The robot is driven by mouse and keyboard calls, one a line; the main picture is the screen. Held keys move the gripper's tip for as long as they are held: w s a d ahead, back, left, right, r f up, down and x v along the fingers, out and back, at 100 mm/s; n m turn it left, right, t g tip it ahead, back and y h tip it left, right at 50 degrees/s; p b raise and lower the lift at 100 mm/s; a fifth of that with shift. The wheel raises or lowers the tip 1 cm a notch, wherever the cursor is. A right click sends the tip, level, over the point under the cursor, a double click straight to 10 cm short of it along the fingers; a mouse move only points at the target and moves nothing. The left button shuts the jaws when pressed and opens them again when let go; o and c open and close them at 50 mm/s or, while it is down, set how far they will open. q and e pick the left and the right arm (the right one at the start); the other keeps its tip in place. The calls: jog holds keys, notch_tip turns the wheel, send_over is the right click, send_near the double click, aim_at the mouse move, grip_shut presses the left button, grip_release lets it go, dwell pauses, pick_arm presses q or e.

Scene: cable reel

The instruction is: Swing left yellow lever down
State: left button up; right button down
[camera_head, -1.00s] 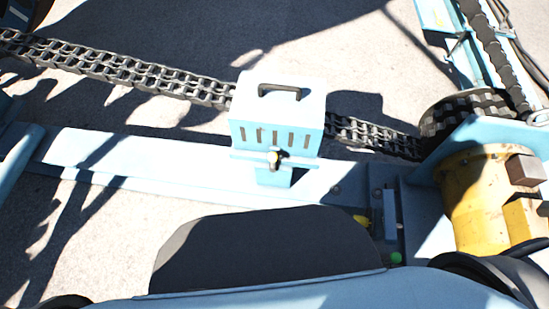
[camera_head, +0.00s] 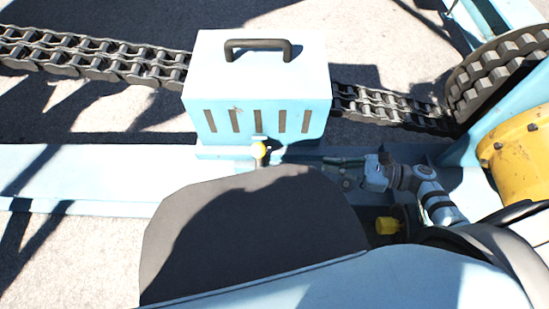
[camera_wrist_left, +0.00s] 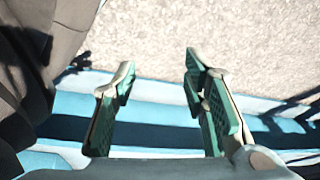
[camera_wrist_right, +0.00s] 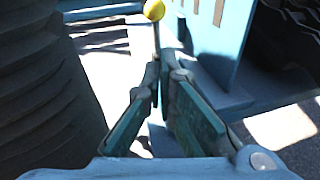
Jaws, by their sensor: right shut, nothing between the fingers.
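A yellow ball-topped lever (camera_head: 259,150) stands at the lower front of a light blue slotted box (camera_head: 262,80). In the right wrist view its yellow ball (camera_wrist_right: 154,10) sits on a thin upright rod, just beyond the fingertips. My right gripper (camera_head: 328,160) reaches in from the right, its tips to the right of the lever and apart from it in the head view. The right wrist view shows the right gripper (camera_wrist_right: 166,72) shut and empty. My left gripper (camera_wrist_left: 160,68) is open and empty in the left wrist view, over a blue beam and the ground; the head view does not show it.
A heavy chain (camera_head: 95,52) runs behind the box to a sprocket wheel (camera_head: 500,70) at right. A yellow housing (camera_head: 520,160) stands at the right edge. A small yellow part (camera_head: 388,225) sits below my right arm. A pale blue beam (camera_head: 80,175) extends left.

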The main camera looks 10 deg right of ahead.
jog(key=n, duration=0.1)
send_near(259, 158)
jog(key=w+a+f, duration=0.2)
jog(key=w+a, duration=0.1)
pick_arm(q)
jog(key=shift+s+r, duration=0.1)
jog(key=shift+r, duration=0.2)
pick_arm(e)
jog(key=shift+w+a+g, duration=0.3)
jog(key=shift+w+a, duration=0.05)
